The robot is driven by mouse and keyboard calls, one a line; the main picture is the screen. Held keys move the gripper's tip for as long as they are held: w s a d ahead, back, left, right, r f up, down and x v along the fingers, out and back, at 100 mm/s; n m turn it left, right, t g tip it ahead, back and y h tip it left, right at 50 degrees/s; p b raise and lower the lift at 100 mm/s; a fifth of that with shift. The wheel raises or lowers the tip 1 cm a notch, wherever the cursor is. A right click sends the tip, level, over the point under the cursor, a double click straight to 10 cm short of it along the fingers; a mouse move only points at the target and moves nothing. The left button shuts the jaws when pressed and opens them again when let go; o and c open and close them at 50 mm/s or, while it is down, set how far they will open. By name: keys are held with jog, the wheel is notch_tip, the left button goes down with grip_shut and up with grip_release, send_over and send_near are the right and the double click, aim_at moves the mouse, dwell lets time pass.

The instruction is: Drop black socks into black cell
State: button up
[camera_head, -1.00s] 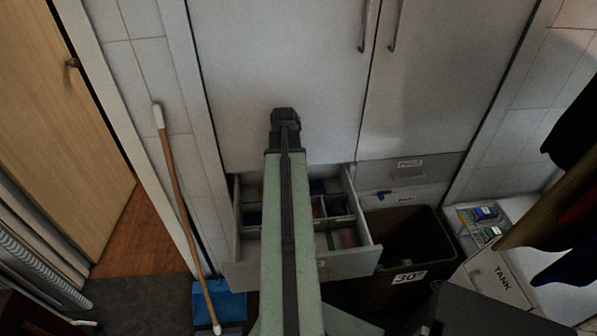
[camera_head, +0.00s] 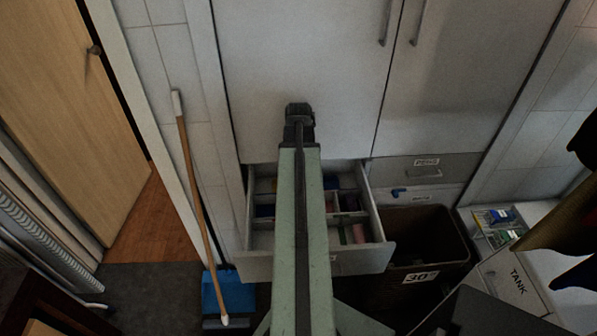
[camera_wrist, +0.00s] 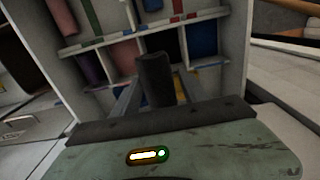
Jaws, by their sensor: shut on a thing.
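My gripper (camera_head: 299,112) is raised in front of the cabinet doors, above the open drawer, in the head view. In the wrist view my gripper (camera_wrist: 155,92) is shut on a dark rolled bundle, the black socks (camera_wrist: 154,70), standing up between the fingers. The white divided drawer (camera_head: 376,257) is pulled out below; it also fills the wrist view behind the socks (camera_wrist: 240,62). A dark, black-looking cell (camera_wrist: 166,41) shows just behind the socks, partly hidden by them. It lies between a pink-filled cell (camera_wrist: 124,57) and a blue-filled cell (camera_wrist: 202,39).
A dark bin (camera_head: 437,240) stands right of the drawer. A broom handle (camera_head: 193,180) leans at the left above a blue dustpan (camera_head: 228,290). A white box marked TANK (camera_head: 512,280) is at the right. My arm hides part of the drawer.

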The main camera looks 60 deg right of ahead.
notch_tip(320, 180, down, 3)
jog(key=shift+r+b, duration=0.1)
jog(key=shift+b, duration=0.75)
jog(key=shift+r, duration=0.1)
jog(key=o, duration=1.4)
jog(key=shift+o, duration=0.2)
jog(key=shift+r, duration=0.15)
notch_tip(320, 180, up, 8)
jog(key=p, duration=0.8)
jog(key=shift+f, duration=0.25)
